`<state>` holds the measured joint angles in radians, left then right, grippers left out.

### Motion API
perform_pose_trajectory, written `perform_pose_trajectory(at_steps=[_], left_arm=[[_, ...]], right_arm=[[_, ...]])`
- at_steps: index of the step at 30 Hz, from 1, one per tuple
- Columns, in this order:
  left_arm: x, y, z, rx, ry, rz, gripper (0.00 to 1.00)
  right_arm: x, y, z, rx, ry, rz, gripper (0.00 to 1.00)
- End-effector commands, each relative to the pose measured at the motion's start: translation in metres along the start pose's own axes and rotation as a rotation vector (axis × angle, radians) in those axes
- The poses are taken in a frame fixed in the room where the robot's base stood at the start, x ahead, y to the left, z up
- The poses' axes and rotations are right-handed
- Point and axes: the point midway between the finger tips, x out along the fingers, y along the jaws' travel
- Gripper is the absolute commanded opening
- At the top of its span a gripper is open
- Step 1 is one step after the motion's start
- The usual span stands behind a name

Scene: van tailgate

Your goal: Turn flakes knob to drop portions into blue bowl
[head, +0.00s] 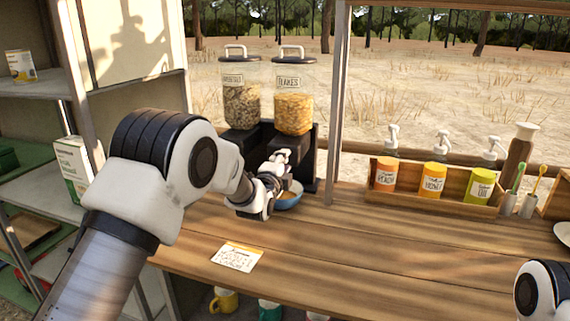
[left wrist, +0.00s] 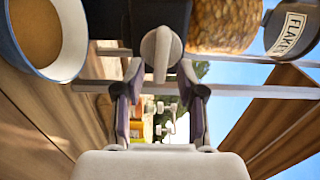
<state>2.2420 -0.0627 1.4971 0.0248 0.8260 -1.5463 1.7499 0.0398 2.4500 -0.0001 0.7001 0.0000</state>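The flakes dispenser (head: 292,105) stands at the back of the counter, a clear jar of golden flakes on a dark stand. Its grey knob (left wrist: 161,52) is in the left wrist view, on the dark dispenser body. My left gripper (head: 279,160) is in front of the stand; in the left wrist view its two fingers (left wrist: 160,72) are apart, one on each side of the knob, with visible gaps. The blue bowl (head: 290,203) is below the dispenser, partly hidden by my gripper. It also shows in the left wrist view (left wrist: 78,68), with a tan inside. My right gripper is out of view.
A second dispenser (head: 241,95) with darker cereal stands left of the flakes. A card (head: 237,257) lies on the counter. A wooden box (head: 437,198) of pump bottles is to the right, past a post (head: 336,100). The middle counter is clear.

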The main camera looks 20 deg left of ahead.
Motion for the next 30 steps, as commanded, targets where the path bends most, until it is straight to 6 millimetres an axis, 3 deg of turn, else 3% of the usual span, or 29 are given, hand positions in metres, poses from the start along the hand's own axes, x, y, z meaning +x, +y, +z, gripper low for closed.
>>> perform_pose_trajectory(at_steps=[10,22,25,30], left_arm=[[-0.008,0.000,-0.001,0.001,0.002,0.000,0.38],[-0.101,0.000,0.002,0.000,-0.002,0.002,0.38],[-0.115,0.000,0.002,0.000,-0.003,0.001,0.38],[-0.122,0.000,0.003,-0.001,-0.003,0.000,0.38]], right_arm=[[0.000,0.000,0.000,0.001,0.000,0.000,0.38],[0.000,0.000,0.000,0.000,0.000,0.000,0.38],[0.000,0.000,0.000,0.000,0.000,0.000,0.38],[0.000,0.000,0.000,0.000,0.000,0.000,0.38]])
